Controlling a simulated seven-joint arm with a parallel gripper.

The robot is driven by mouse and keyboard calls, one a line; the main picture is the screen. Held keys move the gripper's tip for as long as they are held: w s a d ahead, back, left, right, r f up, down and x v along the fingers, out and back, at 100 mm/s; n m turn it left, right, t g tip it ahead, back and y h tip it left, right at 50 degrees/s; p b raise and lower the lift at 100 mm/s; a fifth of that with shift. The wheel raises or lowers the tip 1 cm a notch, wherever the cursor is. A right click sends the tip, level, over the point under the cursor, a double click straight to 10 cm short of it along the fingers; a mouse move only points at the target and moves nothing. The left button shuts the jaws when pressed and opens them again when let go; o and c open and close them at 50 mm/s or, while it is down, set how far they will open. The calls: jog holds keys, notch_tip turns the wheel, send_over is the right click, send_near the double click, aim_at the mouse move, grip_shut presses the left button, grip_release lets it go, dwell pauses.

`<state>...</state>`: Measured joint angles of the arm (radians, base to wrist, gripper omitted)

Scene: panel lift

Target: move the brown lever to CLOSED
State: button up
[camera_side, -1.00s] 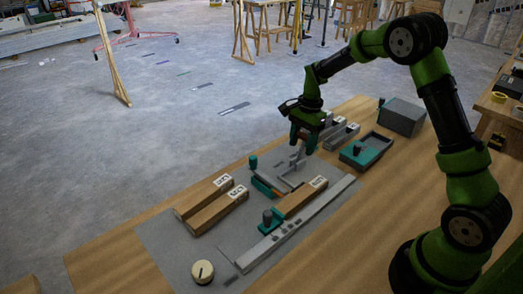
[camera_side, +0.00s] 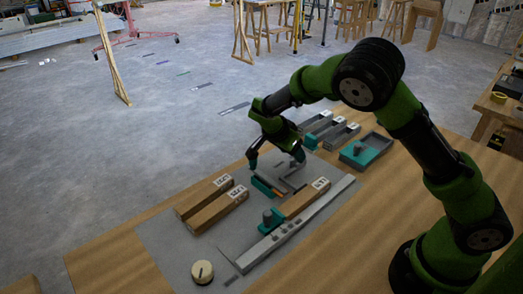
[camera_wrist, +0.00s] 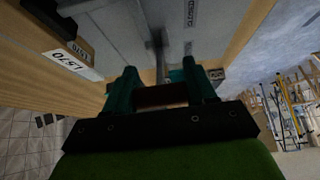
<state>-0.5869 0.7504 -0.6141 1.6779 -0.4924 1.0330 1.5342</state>
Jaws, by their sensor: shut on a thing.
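My gripper (camera_side: 276,160) is low over the grey panel, near its middle, with its teal fingers pointing down. In the wrist view the two fingers of my gripper (camera_wrist: 160,92) stand on either side of a dark brown piece (camera_wrist: 160,96), which looks like the brown lever. The fingers are shut on it. A grey rod lies just beyond it. In the side view the lever cannot be made out clearly.
Two wooden blocks with white labels (camera_side: 213,204) lie left of my gripper, and another labelled block (camera_side: 306,199) is nearer the long grey rail (camera_side: 296,226). A cream knob (camera_side: 202,272) is at the panel's near end. A teal-and-grey tray (camera_side: 366,151) stands to the right.

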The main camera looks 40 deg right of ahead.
jog(key=shift+a, duration=0.1)
dwell(0.4)
jog(key=o, duration=1.4)
jog(key=v, duration=1.6)
jog(key=shift+a+r, duration=0.2)
jog(key=shift+a, duration=0.2)
